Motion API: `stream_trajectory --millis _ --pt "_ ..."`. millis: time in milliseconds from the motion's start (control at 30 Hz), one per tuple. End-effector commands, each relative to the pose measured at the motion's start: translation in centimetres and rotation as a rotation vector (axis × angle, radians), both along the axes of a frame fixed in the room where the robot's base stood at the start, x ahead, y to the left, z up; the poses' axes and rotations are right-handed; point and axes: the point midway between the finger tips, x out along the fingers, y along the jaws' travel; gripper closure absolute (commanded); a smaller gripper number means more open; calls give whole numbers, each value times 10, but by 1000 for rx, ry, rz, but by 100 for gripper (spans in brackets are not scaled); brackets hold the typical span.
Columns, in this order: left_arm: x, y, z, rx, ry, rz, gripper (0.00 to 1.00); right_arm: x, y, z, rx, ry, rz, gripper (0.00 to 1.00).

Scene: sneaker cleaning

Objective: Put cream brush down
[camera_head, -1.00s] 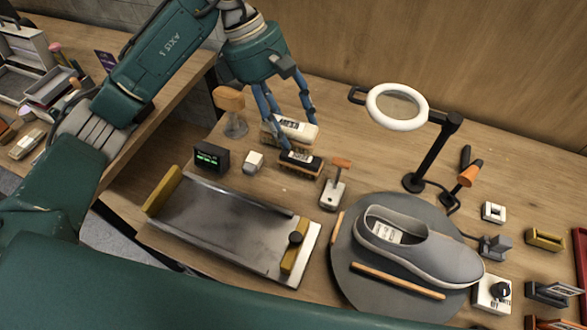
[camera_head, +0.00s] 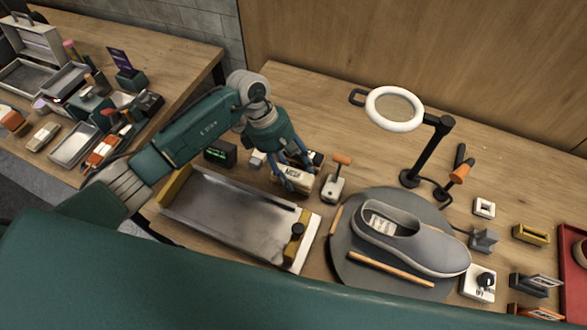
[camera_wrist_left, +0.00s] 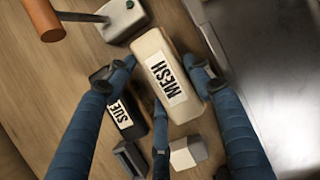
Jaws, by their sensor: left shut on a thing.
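The cream brush (camera_head: 296,183) with a MESH label is in my left gripper (camera_head: 291,172), just behind the metal tray's back edge. In the left wrist view the fingers flank the cream brush (camera_wrist_left: 168,75) on both sides, with a third finger near its end. A black brush (camera_head: 318,158) labelled "SUE", partly covered, lies beside it, behind the gripper in the head view. It also shows in the left wrist view (camera_wrist_left: 123,116). I cannot tell whether the cream brush touches the table. My right gripper is not in view.
The metal tray (camera_head: 225,212) lies in front. A grey tool with an orange handle (camera_head: 334,184) stands close to the right. A white block (camera_head: 257,159) and a black display (camera_head: 220,153) are to the left. A sneaker (camera_head: 415,240) rests on a round grey mat.

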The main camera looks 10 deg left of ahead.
Motion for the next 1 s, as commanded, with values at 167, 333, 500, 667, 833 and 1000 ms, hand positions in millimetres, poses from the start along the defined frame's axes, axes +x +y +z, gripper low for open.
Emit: stream_trajectory --millis 167,333,500,667,833,1000 --pt "0 0 -9 0 -2 0 69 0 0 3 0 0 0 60" --pt "0 0 -9 0 -2 0 69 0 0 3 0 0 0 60" --pt "1 0 -10 1 -2 1 36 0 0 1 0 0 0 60" --pt "0 0 -10 1 -2 1 29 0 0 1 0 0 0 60" --pt "0 0 -10 1 -1 0 29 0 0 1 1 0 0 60" --pt "3 5 0 1 -4 1 29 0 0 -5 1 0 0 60"
